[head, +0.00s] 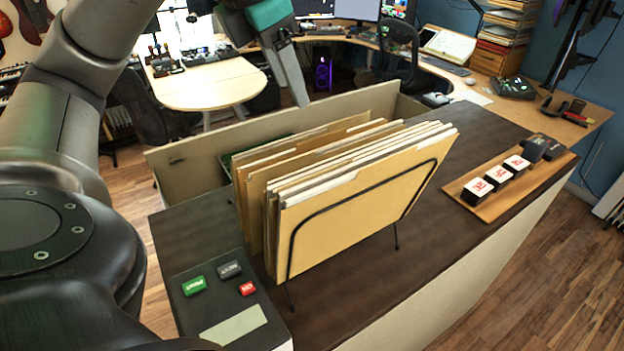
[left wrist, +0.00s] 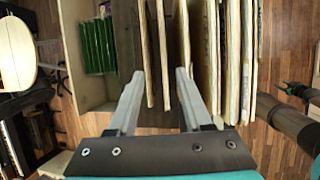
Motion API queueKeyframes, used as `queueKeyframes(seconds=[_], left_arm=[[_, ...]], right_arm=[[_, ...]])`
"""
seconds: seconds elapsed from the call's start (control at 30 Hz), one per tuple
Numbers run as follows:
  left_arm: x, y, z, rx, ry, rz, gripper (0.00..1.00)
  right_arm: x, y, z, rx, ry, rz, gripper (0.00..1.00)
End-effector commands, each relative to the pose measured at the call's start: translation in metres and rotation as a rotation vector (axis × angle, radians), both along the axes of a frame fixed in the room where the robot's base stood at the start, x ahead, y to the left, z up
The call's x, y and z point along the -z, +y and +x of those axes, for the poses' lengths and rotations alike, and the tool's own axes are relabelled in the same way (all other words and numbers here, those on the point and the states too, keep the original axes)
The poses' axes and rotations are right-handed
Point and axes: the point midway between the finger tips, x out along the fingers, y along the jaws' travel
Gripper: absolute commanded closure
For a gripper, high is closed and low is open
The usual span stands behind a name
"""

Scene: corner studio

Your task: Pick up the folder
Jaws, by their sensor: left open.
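Several tan folders (head: 360,215) stand upright, leaning a little, in a black wire rack (head: 292,245) on a dark cabinet top. My left gripper (head: 303,100) is above and behind them in the head view, pointing down, open and empty; only one finger shows clearly there. In the left wrist view, my left gripper (left wrist: 160,82) has its fingers spread, with the upper edges of two thin folders (left wrist: 150,55) showing between them. More folders (left wrist: 230,60) stand packed to the right of the fingers. I cannot tell how far below the fingertips the folder edges are.
An open drawer (head: 180,165) with green hanging files (left wrist: 98,45) lies behind the rack. A panel with green, black and red buttons (head: 220,285) is at the front left. A wooden tray (head: 490,208) of black-and-white blocks is at the right. Dark cabinet top is clear between rack and tray.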

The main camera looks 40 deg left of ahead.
Motion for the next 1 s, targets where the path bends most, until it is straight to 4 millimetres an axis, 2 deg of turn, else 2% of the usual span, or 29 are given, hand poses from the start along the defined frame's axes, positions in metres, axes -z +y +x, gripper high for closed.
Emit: queueKeyframes(seconds=[0.03, 0.1, 0.4, 0.77, 1.0], left_arm=[[0.012, 0.000, 0.003, 0.002, 0.004, -0.002, 0.50], [0.024, 0.001, 0.008, 0.004, 0.008, -0.002, 0.50], [0.067, 0.005, 0.029, 0.003, 0.007, -0.002, 0.50], [0.089, 0.006, 0.040, 0.005, 0.005, -0.003, 0.50], [0.117, 0.005, 0.053, 0.006, 0.007, -0.004, 0.50]], right_arm=[[0.008, -0.002, -0.002, -0.001, 0.003, -0.003, 0.50], [0.014, -0.003, -0.003, -0.001, 0.004, -0.004, 0.50], [0.023, -0.005, -0.004, -0.001, 0.007, -0.007, 0.50], [0.024, -0.004, -0.004, -0.002, 0.006, -0.006, 0.50], [0.021, -0.004, -0.003, -0.002, 0.006, -0.006, 0.50]])
